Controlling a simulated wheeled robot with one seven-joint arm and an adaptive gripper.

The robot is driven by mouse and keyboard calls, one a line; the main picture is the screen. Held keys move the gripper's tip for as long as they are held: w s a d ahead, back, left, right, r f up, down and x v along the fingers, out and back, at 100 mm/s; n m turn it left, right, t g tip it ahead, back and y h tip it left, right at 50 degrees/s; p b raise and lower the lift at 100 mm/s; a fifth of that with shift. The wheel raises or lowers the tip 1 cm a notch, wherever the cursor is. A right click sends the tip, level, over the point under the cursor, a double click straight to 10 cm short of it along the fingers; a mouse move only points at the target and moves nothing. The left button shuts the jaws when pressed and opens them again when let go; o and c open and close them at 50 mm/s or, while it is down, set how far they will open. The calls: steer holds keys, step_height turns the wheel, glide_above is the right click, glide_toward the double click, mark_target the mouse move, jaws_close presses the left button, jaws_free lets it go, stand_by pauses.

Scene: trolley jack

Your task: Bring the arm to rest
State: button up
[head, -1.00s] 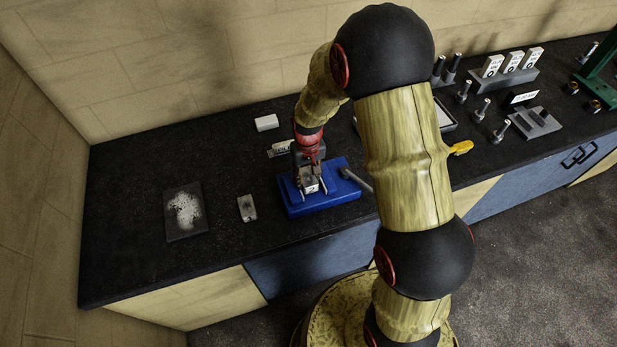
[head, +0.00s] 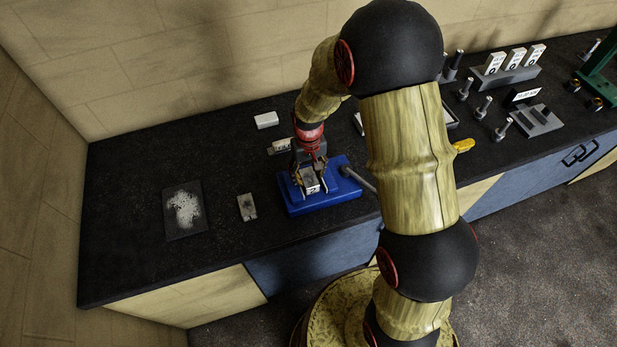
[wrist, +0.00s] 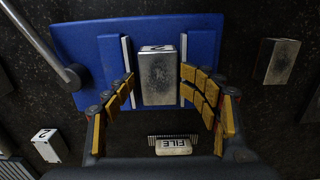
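My gripper (head: 312,184) is over the blue fixture (head: 325,206) on the black bench top. In the wrist view its yellow-padded fingers (wrist: 157,90) stand apart, one at each side of a grey metal block (wrist: 158,78), with narrow gaps between pads and block. The block sits between two pale rails on the blue fixture (wrist: 85,45) and has a number label on its end. In the head view the block (head: 311,187) is partly hidden by the fingers. My arm reaches across from the right, bent at the elbow.
A grey lever (head: 357,178) sticks out at the fixture's right. A loose block (head: 247,207) and a dark plate with pale specks (head: 184,210) lie to the left. A FILE-labelled item (head: 280,146) and white block (head: 266,120) lie behind. Racks and pegs (head: 505,75) stand right.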

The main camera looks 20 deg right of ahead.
step_height(320, 180, up, 10)
steer(key=shift+w+f, duration=0.15)
steer(key=s+r+t+b, duration=0.2)
steer(key=s+b, duration=0.6)
steer(key=s, duration=0.3)
steer(key=s+r+t+b, duration=0.3)
steer(key=s+b, duration=0.5)
steer(key=s, duration=0.3)
steer(key=shift+r+t+b, duration=0.2)
steer(key=shift+t+b, duration=0.1)
steer(key=shift+b, duration=0.05)
